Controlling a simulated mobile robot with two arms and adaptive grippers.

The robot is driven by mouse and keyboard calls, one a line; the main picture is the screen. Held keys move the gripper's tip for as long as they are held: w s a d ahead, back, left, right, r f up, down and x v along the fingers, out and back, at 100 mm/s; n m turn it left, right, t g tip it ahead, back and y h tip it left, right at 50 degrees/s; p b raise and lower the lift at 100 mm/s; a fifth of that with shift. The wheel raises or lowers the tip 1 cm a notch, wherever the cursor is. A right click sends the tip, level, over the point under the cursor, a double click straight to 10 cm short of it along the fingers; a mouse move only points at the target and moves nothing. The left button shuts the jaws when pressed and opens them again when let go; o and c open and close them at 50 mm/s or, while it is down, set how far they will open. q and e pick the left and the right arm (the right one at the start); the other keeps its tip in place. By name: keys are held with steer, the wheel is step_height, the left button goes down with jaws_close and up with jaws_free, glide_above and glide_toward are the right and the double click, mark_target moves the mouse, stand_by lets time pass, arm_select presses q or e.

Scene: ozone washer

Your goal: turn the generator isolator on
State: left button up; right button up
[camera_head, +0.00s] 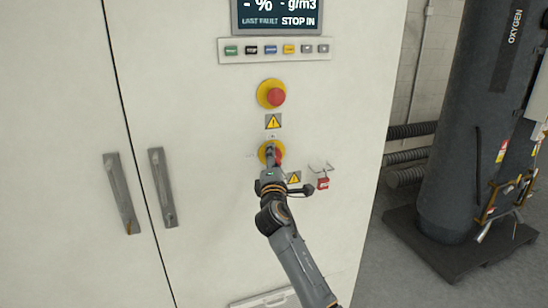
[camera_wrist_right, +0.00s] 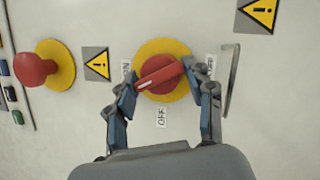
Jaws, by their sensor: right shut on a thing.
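The generator isolator (camera_head: 264,149) is a red rotary handle on a round yellow plate, low on the white cabinet front. In the right wrist view the red handle (camera_wrist_right: 161,76) lies slantwise across its yellow plate (camera_wrist_right: 160,47), with small ON and OFF labels around it. My right gripper (camera_head: 272,158) is at the isolator and hides part of it in the head view. In the wrist view the two fingers of my right gripper (camera_wrist_right: 160,80) are closed on opposite ends of the red handle. My left gripper is out of view.
A red emergency stop button (camera_head: 276,96) on yellow sits above the isolator, with a warning label (camera_head: 273,121) between. A red padlock (camera_head: 323,183) hangs to the right. Two door handles (camera_head: 122,193) are at left. A dark oxygen tank (camera_head: 462,130) stands beyond the cabinet.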

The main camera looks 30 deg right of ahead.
steer(key=m+g+p, duration=0.1)
steer(key=m+p, duration=0.1)
steer(key=m, duration=0.2)
steer(key=shift+g, duration=0.4)
steer(key=shift+m+y+p, duration=0.3)
steer(key=shift+m+p, duration=0.2)
steer(key=shift+m, duration=0.4)
steer(key=shift+f, duration=0.15)
steer(key=o, duration=1)
steer(key=shift+w, duration=0.1)
steer(key=shift+a, duration=0.1)
steer(key=v, duration=1.2)
steer(key=shift+r, duration=0.2)
